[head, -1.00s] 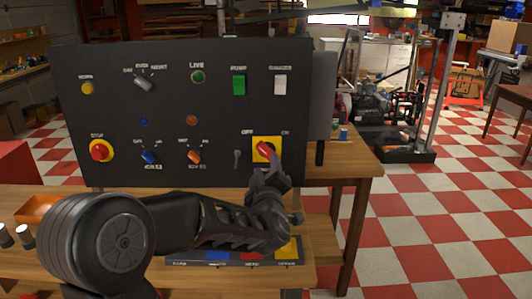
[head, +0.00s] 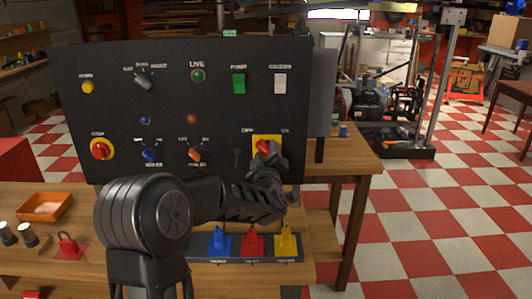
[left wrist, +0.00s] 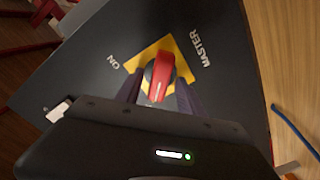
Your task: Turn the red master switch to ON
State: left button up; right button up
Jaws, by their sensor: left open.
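The red master switch (head: 263,147) is a rotary handle on a yellow square plate at the lower right of the black panel, with OFF lettered to its upper left and ON to its upper right. In the head view its lower part is covered by my left gripper (head: 270,158). In the left wrist view the red handle (left wrist: 161,76) lies between my two open fingers, one on each side, with dark gaps beside it. The yellow plate (left wrist: 184,66) shows behind, with ON at left and MASTER at right. My right gripper is out of view.
The black panel (head: 120,110) also carries a red stop button (head: 100,150), blue and orange knobs, and green and white switches. Blue, red and yellow padlocks (head: 252,243) stand on a strip below. An orange tray (head: 44,206) is at left. Checkered floor lies open at right.

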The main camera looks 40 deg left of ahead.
pick_arm(q)
jog(key=shift+c, duration=0.5)
grip_shut()
jog(key=shift+m, duration=0.4)
jog(key=m, duration=0.3)
jog(key=shift+d+r+m+p, duration=0.1)
jog(key=shift+m+p, duration=0.2)
jog(key=m+p, duration=0.1)
jog(key=m, duration=0.3)
jog(key=shift+w+d, duration=0.1)
jog(key=m+p, duration=0.3)
jog(key=m, duration=0.2)
jog(key=shift+w+d+m, duration=0.1)
jog(key=shift+m, duration=0.3)
jog(key=shift+m+p, duration=0.75)
jog(key=shift+m, duration=1.15)
